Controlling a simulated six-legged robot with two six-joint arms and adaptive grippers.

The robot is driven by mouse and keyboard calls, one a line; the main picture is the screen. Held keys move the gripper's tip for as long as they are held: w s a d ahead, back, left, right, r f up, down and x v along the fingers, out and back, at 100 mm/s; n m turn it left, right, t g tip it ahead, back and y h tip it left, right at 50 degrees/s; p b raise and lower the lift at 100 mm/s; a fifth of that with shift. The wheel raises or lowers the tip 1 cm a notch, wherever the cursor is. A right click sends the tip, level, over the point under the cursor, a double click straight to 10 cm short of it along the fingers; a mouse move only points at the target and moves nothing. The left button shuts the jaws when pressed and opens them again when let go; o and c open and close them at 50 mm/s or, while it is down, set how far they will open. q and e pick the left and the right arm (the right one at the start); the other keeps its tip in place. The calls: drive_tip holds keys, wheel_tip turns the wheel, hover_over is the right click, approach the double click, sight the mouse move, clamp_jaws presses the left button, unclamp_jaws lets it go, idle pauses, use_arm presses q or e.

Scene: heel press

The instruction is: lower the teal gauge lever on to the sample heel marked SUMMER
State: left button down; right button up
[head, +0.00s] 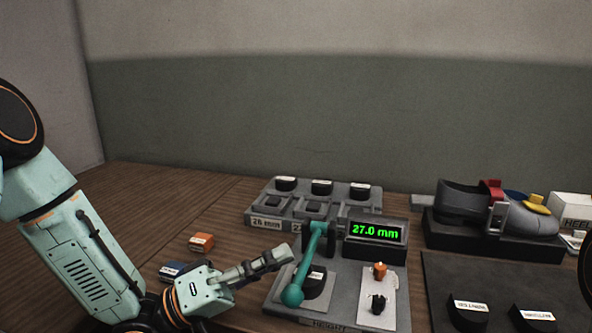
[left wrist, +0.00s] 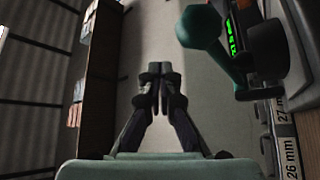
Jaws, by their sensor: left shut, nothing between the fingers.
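The teal gauge lever (head: 312,260) slopes from its dark pivot down toward the front, with its round knob (head: 291,295) low over the grey gauge base (head: 345,308). The knob also shows at the top of the left wrist view (left wrist: 200,28). A dark sample heel (head: 316,285) with a white label sits beside and partly behind the lever; I cannot read its label or tell whether the lever touches it. The gauge display (head: 375,232) reads 27.0 mm. My left gripper (head: 288,256) is shut and empty, just left of the lever; its fingertips meet in the left wrist view (left wrist: 160,78).
A grey rack (head: 265,222) with several heels stands behind the gauge. A grey shoe (head: 465,205) stands at back right. A dark mat (head: 440,275) holds labelled heels. Small orange and black parts are on the gauge's right.

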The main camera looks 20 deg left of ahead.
use_arm(q)
drive_tip(key=shift+s+f+b, duration=0.2)
drive_tip(key=shift+f+b, duration=0.2)
drive_tip(key=shift+f, duration=0.6)
drive_tip(key=shift+s+f+b, duration=0.15)
drive_tip(key=shift+f+b, duration=0.25)
drive_tip(key=shift+f, duration=0.6)
drive_tip(key=shift+a+f, duration=0.1)
drive_tip(key=shift+a, duration=0.05)
drive_tip(key=v, duration=0.7)
drive_tip(key=shift+s+a, duration=0.15)
